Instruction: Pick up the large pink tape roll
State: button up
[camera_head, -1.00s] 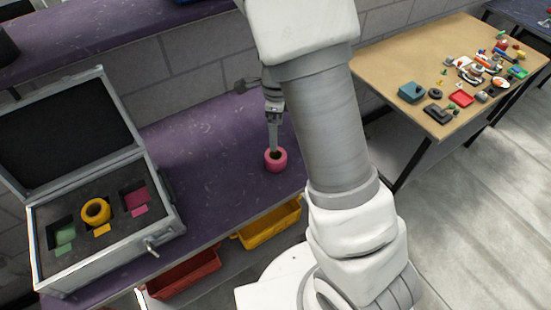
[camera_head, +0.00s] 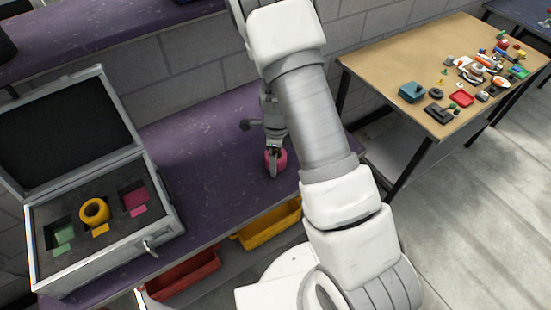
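The large pink tape roll (camera_head: 281,162) lies on the purple bench near its front edge, right of the open case. My gripper (camera_head: 273,168) points down at the roll from above. One grey finger shows across the roll's left-middle part and covers some of it. The other finger is not clearly visible, so I cannot tell whether the fingers are closed on the roll. The roll appears to rest on the bench.
An open grey case (camera_head: 105,255) stands at left, holding a yellow tape roll (camera_head: 94,211) between green-marked and pink-marked slots. Red (camera_head: 185,276) and yellow (camera_head: 268,226) bins sit below the bench edge. A tan table (camera_head: 385,66) with small parts stands at right.

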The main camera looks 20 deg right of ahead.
jog(key=c, duration=1.4)
jog(key=shift+o, duration=0.2)
jog(key=shift+w+r, duration=0.1)
jog(key=shift+r, duration=0.55)
notch_tip(320, 180, up, 3)
jog(key=shift+f, duration=0.1)
jog(key=s+d+r, duration=0.6)
jog(key=s, duration=0.3)
jog(key=shift+s+d+r, duration=0.3)
jog(key=shift+s+r, duration=0.1)
